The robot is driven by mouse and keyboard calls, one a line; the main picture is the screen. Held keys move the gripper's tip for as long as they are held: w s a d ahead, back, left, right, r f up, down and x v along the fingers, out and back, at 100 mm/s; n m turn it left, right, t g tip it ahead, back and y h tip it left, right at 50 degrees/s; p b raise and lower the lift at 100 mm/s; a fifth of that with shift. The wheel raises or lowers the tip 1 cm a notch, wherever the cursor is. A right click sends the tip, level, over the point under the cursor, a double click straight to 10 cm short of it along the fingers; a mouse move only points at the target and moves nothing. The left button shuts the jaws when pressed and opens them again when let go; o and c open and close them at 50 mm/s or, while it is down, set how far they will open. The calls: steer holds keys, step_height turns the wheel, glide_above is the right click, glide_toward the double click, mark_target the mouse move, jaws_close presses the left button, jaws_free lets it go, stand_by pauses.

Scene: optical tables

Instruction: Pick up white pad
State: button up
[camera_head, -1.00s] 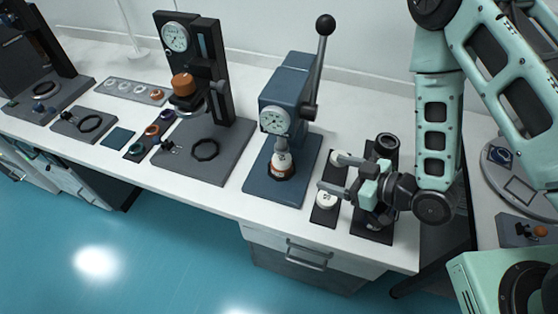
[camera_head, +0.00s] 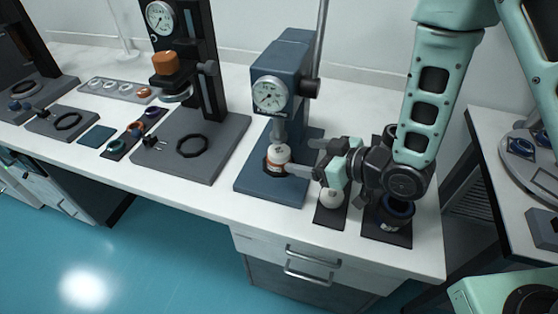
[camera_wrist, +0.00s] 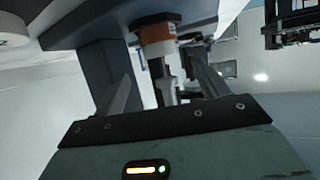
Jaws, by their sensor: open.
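A white round pad with an orange band (camera_head: 278,156) sits on a dark ring on the base of the blue press (camera_head: 262,187), under its plunger. In the wrist view the banded pad (camera_wrist: 157,38) shows between my fingers, beyond their tips, with the plunger beside it. My gripper (camera_head: 300,157) is open and empty, reaching in from the right at the pad's height. Its nearer finger looks close to the pad; I cannot tell whether it touches. Another white pad (camera_head: 331,196) lies on a dark strip below my gripper, partly covered by it.
A black holder (camera_head: 388,231) with a blue ring stands at the right. A taller black press (camera_head: 186,60) stands to the left. The white table's front edge runs below, with bare top between the presses.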

mark_target(282, 152)
steer(key=shift+x, duration=0.95)
steer(key=p+x, duration=0.1)
steer(key=x, duration=0.4)
steer(key=shift+r, duration=0.1)
steer(key=c, duration=1.2)
steer(key=shift+o, duration=0.2)
steer(key=shift+r, duration=0.1)
